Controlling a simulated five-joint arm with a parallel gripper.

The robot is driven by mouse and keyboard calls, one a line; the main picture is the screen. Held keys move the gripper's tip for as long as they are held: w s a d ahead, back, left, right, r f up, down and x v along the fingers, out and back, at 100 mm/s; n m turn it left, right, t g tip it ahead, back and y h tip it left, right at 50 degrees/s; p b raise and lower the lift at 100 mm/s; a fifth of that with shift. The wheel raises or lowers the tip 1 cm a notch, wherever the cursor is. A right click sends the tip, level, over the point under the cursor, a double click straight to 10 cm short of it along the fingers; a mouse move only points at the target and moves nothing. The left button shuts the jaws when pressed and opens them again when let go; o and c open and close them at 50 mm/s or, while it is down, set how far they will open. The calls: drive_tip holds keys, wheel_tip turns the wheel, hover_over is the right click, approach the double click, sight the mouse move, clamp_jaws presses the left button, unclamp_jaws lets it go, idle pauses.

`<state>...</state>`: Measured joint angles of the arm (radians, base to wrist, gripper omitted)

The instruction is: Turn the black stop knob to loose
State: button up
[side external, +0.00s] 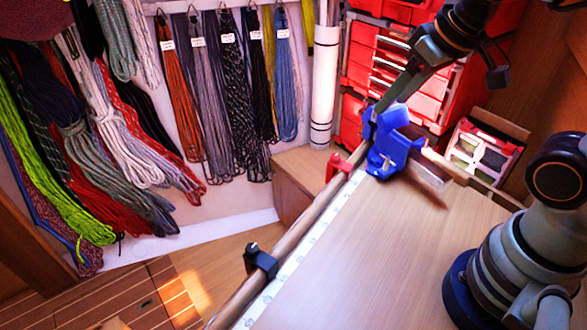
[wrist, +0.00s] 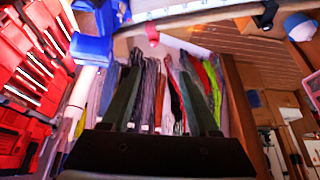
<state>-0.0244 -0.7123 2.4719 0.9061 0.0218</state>
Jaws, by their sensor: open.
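The black stop knob (side external: 261,262) sits on the long rail at the bench's left edge, at lower centre of the side view. In the wrist view a dark piece (wrist: 266,14) under the rail at upper right looks like the same knob. My gripper (side external: 380,104) is at upper right of the side view, beyond the blue vise and well away from the knob. In the wrist view my gripper (wrist: 158,52) has its two dark fingers apart, with nothing between them. Which setting the knob is on cannot be told.
A blue vise (side external: 388,140) stands at the bench's far end, close to my gripper. A red stop (side external: 338,165) is on the same rail. Red drawers (side external: 375,65) stand behind, and coiled ropes (side external: 230,90) hang on the wall. The bench top (side external: 390,250) is clear.

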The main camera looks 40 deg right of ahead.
drive_tip(key=w+a+g, duration=0.2)
drive_tip(key=w+a, duration=0.1)
drive_tip(key=a, duration=0.4)
drive_tip(key=g, duration=0.3)
approach(252, 248)
drive_tip(key=shift+n, duration=0.3)
drive_tip(key=f, duration=0.8)
drive_tip(key=shift+w+f, duration=0.2)
drive_tip(key=shift+f, duration=0.05)
drive_tip(key=shift+c, duration=0.3)
clamp_jaws()
